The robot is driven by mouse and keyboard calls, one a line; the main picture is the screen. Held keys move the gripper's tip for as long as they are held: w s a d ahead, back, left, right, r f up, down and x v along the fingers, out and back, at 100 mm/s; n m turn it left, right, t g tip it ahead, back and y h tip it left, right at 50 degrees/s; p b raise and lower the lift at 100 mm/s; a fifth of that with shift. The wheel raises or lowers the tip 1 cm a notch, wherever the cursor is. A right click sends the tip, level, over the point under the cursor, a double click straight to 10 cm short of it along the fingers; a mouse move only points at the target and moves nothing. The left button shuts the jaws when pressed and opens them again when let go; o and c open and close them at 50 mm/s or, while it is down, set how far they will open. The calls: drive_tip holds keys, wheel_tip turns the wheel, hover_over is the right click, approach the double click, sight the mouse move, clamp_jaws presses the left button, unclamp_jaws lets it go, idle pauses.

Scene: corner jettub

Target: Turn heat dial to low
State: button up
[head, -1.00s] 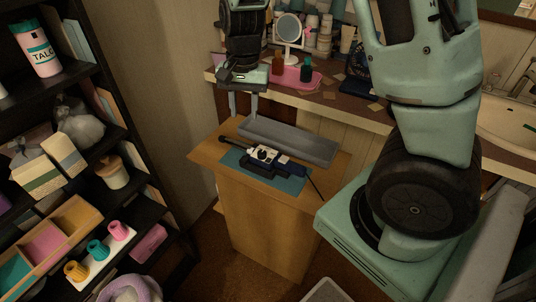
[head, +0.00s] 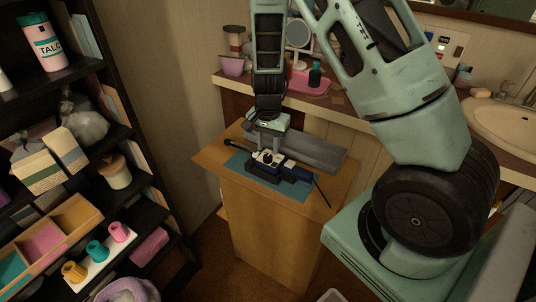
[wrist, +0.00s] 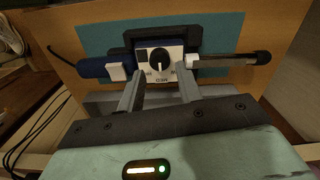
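A blue and black hair-styling tool (head: 290,172) with a dark barrel lies in a black holder on a blue mat (head: 238,164). Its white panel (wrist: 177,51) carries a round black heat dial (wrist: 159,57). "MED" reads upside down below the dial; the side labels are too small to read surely. A pale mark on the dial seems to face MED. My gripper (wrist: 161,88) points down over the tool. Its two fingers are apart and empty, their tips near the panel's lower corners, one on each side of the dial. In the head view my gripper (head: 267,143) partly hides the panel.
The mat lies on a wooden cabinet (head: 262,225). A long grey tray (head: 318,152) stands right behind the tool. A counter with a pink tray (head: 305,84), a mirror (head: 298,33) and a sink (head: 500,118) runs behind. A dark shelf unit stands at the left.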

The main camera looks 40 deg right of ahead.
sight(267, 155)
drive_tip(key=shift+f, duration=1.7)
drive_tip(key=c, duration=0.7)
drive_tip(key=shift+n, duration=0.4)
drive_tip(key=n, duration=0.3)
drive_tip(key=shift+n, duration=0.3)
drive_tip(key=n, duration=0.4)
drive_tip(key=shift+w, duration=0.1)
drive_tip(key=shift+n, duration=0.3)
